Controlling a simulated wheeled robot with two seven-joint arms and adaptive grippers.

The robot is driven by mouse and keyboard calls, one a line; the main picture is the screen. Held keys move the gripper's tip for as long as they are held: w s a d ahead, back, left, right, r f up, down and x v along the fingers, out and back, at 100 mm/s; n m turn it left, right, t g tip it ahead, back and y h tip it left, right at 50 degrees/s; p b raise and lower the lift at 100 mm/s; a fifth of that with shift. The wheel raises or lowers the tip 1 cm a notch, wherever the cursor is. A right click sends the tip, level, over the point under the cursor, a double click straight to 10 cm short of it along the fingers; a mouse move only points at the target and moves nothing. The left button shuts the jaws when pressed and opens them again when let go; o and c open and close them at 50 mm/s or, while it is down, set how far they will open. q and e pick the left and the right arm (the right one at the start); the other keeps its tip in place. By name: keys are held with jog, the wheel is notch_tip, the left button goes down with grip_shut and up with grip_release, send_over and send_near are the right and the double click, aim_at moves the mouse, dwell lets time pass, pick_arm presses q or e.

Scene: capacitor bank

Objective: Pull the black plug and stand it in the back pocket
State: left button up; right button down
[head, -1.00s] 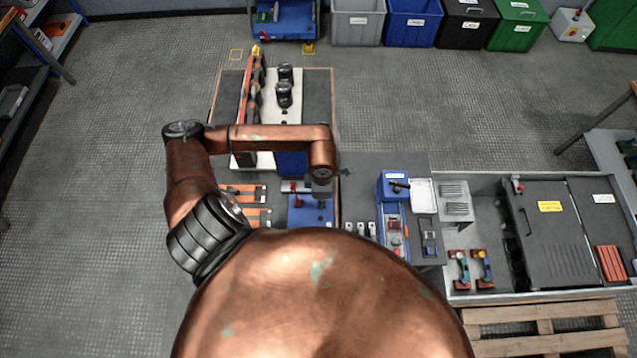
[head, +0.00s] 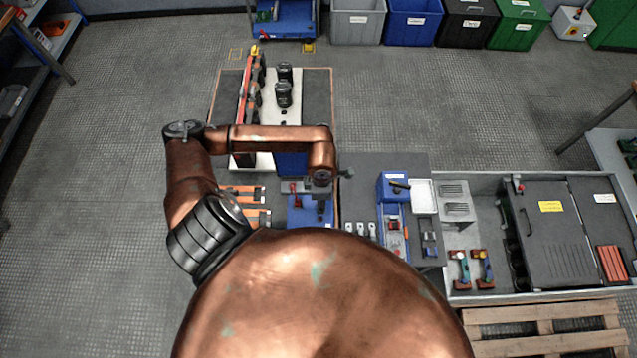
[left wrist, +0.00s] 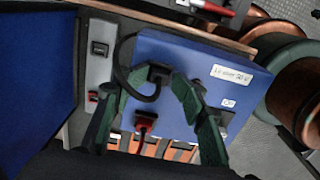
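The black plug (left wrist: 157,75) sits on the face of a blue box (left wrist: 185,65) in the left wrist view, with a black cable looping from it. A red plug (left wrist: 145,121) is on the same face, nearer the gripper. I cannot clearly identify the back pocket. My right gripper is not in view.
A grey strip (left wrist: 97,70) with a black and a red item stands left of the box in the wrist view. Orange-handled tools (head: 243,192) lie left of the box in the head view. A blue fixture (head: 393,185) stands to its right.

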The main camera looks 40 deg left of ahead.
pick_arm(q)
notch_tip(320, 180, up, 11)
jog(key=shift+r, duration=0.2)
